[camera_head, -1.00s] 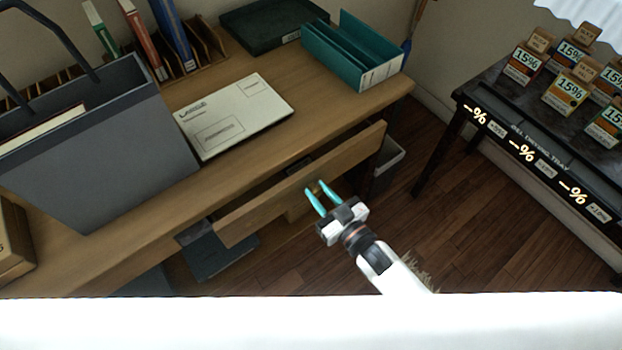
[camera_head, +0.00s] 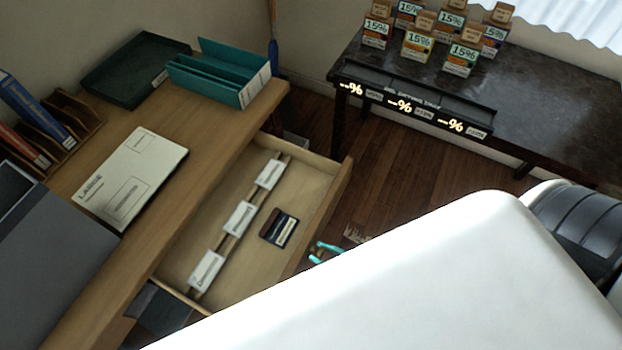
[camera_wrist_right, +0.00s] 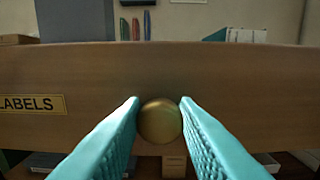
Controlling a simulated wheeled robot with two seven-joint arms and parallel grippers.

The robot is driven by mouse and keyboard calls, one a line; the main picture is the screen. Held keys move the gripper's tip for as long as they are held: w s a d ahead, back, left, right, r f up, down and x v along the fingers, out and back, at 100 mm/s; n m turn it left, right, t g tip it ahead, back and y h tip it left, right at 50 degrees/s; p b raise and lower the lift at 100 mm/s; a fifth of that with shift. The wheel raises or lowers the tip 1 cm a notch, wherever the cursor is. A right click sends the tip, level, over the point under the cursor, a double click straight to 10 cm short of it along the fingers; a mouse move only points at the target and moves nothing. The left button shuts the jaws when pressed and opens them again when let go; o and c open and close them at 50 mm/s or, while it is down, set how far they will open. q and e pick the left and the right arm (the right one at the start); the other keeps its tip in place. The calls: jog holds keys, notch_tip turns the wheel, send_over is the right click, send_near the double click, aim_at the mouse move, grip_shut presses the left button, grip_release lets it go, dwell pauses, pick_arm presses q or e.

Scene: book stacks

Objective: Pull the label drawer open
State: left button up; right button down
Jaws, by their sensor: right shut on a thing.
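The label drawer (camera_head: 225,240) stands pulled out from the desk, and its inside shows in the head view. It holds several white label cards (camera_head: 238,218) along a divider and a small dark item (camera_head: 279,229). In the right wrist view the wooden drawer front (camera_wrist_right: 250,85) fills the picture, with a LABELS plate (camera_wrist_right: 33,104) at left and a round brass knob (camera_wrist_right: 160,121) in the middle. My right gripper (camera_wrist_right: 160,118) is shut on the knob, a finger on each side. Its teal fingertips (camera_head: 322,251) show beside the drawer front in the head view. My left gripper is not in view.
A dark side table (camera_head: 540,100) with several discount boxes stands at right. Wood floor lies between.

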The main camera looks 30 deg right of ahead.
jog(key=shift+s+d, duration=0.2)
jog(key=shift+s, duration=0.05)
jog(key=c, duration=1.1)
grip_release()
jog(key=b+v, duration=0.1)
jog(key=v, duration=1.1)
jog(key=shift+b, duration=0.35)
